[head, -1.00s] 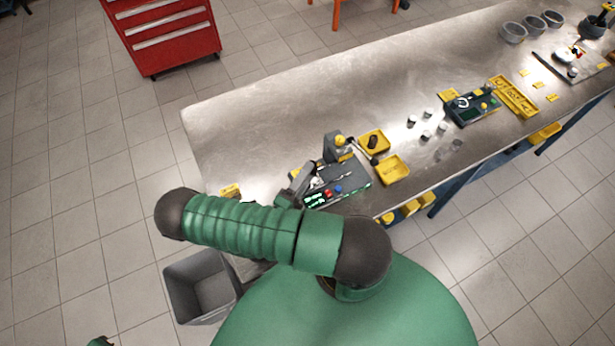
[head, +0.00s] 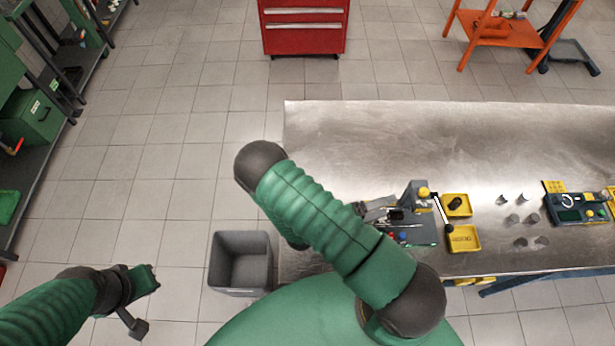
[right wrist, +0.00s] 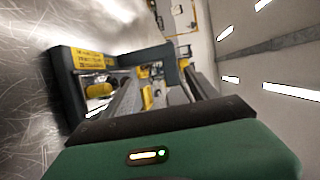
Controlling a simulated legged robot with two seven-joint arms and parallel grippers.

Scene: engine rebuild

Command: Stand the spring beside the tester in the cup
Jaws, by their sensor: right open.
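The tester (head: 421,196) is a grey upright with a yellow knob on a dark base on the bench; its label and yellow knob appear close up in the right wrist view (right wrist: 92,62). My right gripper (head: 374,212) is open at the tester's left side, partly hidden by my arm; its fingers (right wrist: 160,80) show nothing clearly held. A small yellow cup (head: 457,212) right of the tester holds a dark upright piece (head: 455,202), possibly the spring; I cannot be sure. My left gripper (head: 142,300) hangs over the floor at far left, away from the bench; its jaws are unclear.
Several small grey cylinders (head: 512,218) stand farther right, before a dark green device (head: 575,208). The bench's back (head: 400,135) is clear. A grey bin (head: 241,262) stands left of the bench.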

